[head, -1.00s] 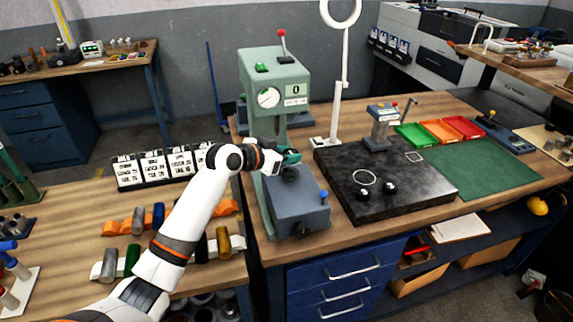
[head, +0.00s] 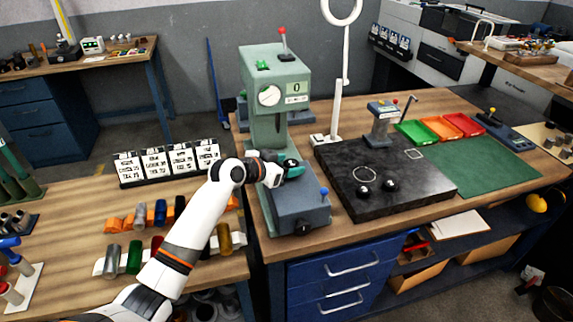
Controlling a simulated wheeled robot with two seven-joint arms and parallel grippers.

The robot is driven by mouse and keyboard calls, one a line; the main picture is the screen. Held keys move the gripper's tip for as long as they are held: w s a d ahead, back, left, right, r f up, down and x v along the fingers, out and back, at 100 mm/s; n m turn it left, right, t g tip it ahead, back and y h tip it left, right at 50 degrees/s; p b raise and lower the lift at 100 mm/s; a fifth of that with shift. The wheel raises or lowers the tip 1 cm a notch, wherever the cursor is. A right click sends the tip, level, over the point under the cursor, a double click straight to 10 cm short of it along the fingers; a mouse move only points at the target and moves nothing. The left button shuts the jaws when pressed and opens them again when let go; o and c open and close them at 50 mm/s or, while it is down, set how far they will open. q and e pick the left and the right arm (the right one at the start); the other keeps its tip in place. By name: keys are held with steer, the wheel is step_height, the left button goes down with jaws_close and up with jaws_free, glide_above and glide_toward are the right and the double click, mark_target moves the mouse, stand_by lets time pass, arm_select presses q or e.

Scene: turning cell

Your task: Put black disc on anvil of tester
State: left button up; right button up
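The tester (head: 276,90) is a green upright machine with a dial, a display reading 0 and a red-knobbed lever, standing on a blue-grey base (head: 300,205). My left gripper (head: 293,169) is over the front of this base, below the tester's head. It has teal parts at its tip and covers the spot where the anvil sits. I cannot make out the black disc apart from the dark parts at the gripper. Whether the fingers are open or shut does not show. My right gripper is out of view.
A black stone plate (head: 400,195) with two dark knobs and a pale ring lies right of the tester. A white lamp stand (head: 335,120) rises behind. Green and orange trays (head: 440,128) and a green mat (head: 485,165) are farther right. Coloured cylinders (head: 134,256) lie at left.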

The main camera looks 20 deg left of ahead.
arm_select(q)
steer(key=shift+r, duration=0.15)
steer(key=shift+s+a, duration=0.15)
steer(key=shift+s, duration=0.1)
steer(key=b+v, duration=0.2)
steer(key=v, duration=0.9)
steer(key=shift+s, duration=0.2)
steer(key=shift+a, duration=0.1)
